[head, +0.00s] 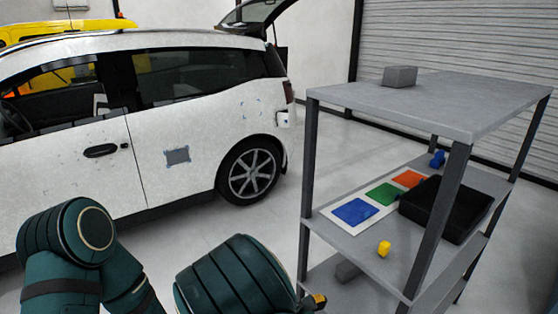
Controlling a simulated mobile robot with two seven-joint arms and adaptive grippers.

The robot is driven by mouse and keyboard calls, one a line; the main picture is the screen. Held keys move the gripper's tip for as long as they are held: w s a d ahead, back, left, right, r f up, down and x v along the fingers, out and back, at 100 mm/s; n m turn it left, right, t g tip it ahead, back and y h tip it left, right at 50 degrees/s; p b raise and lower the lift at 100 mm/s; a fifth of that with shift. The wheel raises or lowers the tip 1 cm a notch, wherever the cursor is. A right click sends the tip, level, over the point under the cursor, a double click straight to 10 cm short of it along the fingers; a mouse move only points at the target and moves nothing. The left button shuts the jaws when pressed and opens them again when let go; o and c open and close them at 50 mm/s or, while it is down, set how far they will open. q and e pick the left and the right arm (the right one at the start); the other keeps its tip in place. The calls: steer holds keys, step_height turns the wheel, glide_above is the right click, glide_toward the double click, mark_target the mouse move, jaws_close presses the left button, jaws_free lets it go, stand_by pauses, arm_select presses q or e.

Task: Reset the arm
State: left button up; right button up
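My dark green arm links (65,245) show at the bottom left, and another dark green link (235,280) shows at the bottom middle. I cannot tell whether they belong to one arm or two. A small black and yellow part (316,300) shows at the end of the middle link, cut off by the bottom edge; I cannot tell what it is. No gripper fingers are clearly in view.
A grey shelf rack (455,105) stands close on the right, with a grey block (400,76) on top. Its middle shelf holds coloured squares (355,211), a black case (445,208) and a yellow item (384,248). A white car (200,125) with a grey patch (177,156) stands left.

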steer(key=s+d+f+m+g+y, duration=0.4)
steer(key=s+f+m+g, duration=0.15)
steer(key=s+f, duration=0.35)
steer(key=s+a+f+m+g+y, duration=0.4)
steer(key=s+a+f+m+y, duration=0.35)
steer(key=m+y, duration=0.4)
steer(key=w+m+t, duration=0.1)
steer(key=m, duration=0.1)
steer(key=w+d+r+m+t, duration=0.1)
steer(key=m+t, duration=0.1)
steer(key=m, duration=0.1)
steer(key=w+d+r+m+t+y, duration=0.1)
steer(key=m, duration=0.2)
steer(key=shift+d+r, duration=0.15)
steer(key=shift+d, duration=0.1)
